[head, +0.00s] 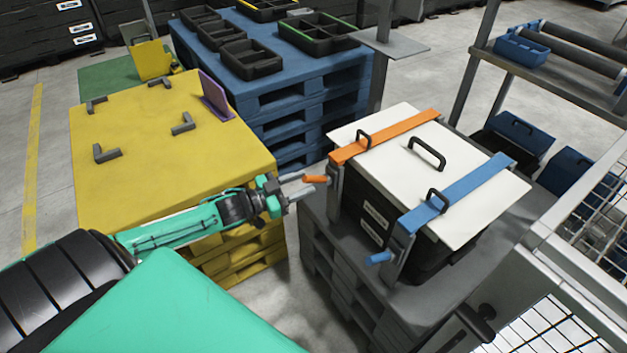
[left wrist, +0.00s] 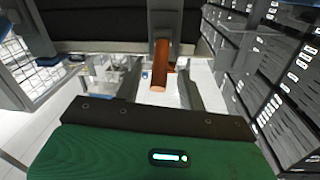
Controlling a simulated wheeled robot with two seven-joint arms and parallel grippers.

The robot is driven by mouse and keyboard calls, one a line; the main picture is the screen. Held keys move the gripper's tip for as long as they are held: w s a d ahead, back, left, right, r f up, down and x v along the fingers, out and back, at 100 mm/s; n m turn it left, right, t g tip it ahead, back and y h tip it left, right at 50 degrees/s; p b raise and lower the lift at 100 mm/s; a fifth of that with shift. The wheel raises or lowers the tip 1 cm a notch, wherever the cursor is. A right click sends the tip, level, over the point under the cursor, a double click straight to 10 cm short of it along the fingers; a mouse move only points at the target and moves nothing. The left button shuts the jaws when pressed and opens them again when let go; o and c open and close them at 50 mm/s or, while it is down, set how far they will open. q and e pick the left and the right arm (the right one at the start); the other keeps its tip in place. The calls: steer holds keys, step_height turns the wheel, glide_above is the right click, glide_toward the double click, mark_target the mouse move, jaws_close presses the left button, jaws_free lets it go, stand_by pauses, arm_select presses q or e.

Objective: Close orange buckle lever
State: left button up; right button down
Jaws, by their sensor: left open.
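The orange buckle lever (head: 316,179) sticks out from a grey upright bracket at the near left side of a black crate. The bracket joins an orange strap (head: 395,135) lying across the crate's white lid (head: 475,215). My left gripper (head: 303,186) is open, its two fingers pointing at the lever. In the left wrist view the orange lever (left wrist: 161,68) hangs below a grey bracket and appears in line with the gap between the fingers (left wrist: 160,92). I cannot tell whether a finger touches it. My right gripper is not in view.
A blue strap (head: 460,193) with its own blue lever (head: 378,258) crosses the same lid. The crate stands on a grey pallet (head: 345,275). A yellow pallet table (head: 150,200) is below and left of my left arm. A mesh cage (head: 590,220) stands at right.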

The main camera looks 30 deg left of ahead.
mark_target(314, 179)
arm_select(q)
steer(key=shift+x, duration=2.1)
jaws_close()
